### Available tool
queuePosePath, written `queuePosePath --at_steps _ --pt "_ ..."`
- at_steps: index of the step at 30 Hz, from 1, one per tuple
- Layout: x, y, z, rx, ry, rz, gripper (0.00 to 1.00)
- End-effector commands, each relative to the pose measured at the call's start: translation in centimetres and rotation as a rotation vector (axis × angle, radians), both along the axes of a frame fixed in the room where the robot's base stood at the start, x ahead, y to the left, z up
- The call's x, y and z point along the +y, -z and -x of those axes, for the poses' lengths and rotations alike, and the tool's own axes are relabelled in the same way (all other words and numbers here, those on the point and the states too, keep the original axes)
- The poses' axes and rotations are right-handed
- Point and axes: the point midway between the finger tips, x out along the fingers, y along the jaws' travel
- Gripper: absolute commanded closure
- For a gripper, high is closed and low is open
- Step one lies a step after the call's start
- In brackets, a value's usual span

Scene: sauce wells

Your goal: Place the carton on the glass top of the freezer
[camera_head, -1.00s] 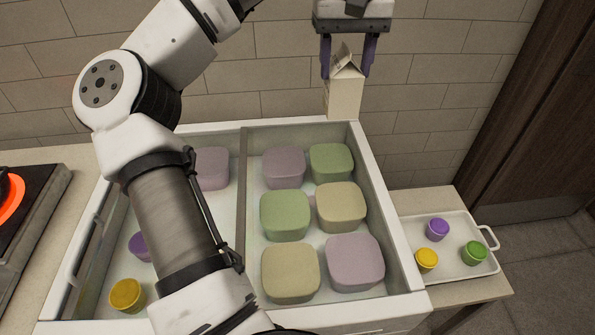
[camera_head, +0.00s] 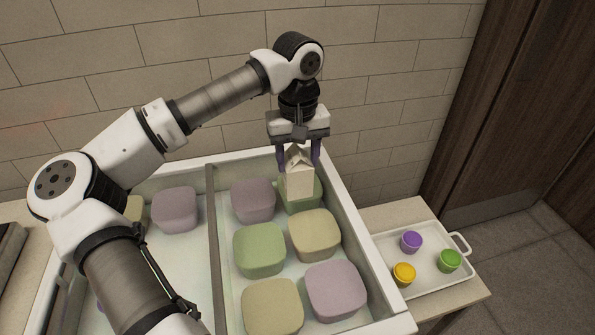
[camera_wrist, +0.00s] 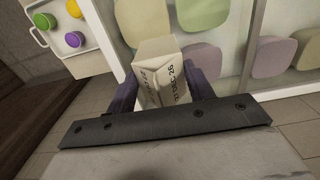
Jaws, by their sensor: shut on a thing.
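The off-white gable-top carton (camera_head: 297,184) is upright in my gripper (camera_head: 299,156), whose purple fingers are on either side of its top. In the head view it appears over the far right part of the white freezer (camera_head: 361,232), in front of a green tub (camera_head: 308,203) that it partly hides. The wrist view shows the carton (camera_wrist: 160,72) between the fingers, with dark printing on its side. I cannot tell the exact gap between its base and the glass. The glass itself is hard to make out; pastel tubs show below.
A divider bar (camera_head: 211,235) runs front to back across the freezer. A white tray (camera_head: 437,283) with purple, yellow and green cups stands on a side counter at the right. The tiled wall (camera_head: 400,60) rises behind the freezer.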

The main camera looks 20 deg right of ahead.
Motion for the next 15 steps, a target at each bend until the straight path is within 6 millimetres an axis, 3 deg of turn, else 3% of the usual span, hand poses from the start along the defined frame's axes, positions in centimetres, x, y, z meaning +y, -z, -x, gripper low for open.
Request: queuePosePath --at_steps 5,15 --pt "0.0 0.9 0.0 -0.001 -0.001 -0.001 1.0" --pt "0.0 4.8 0.0 -0.002 -0.001 0.001 1.0"
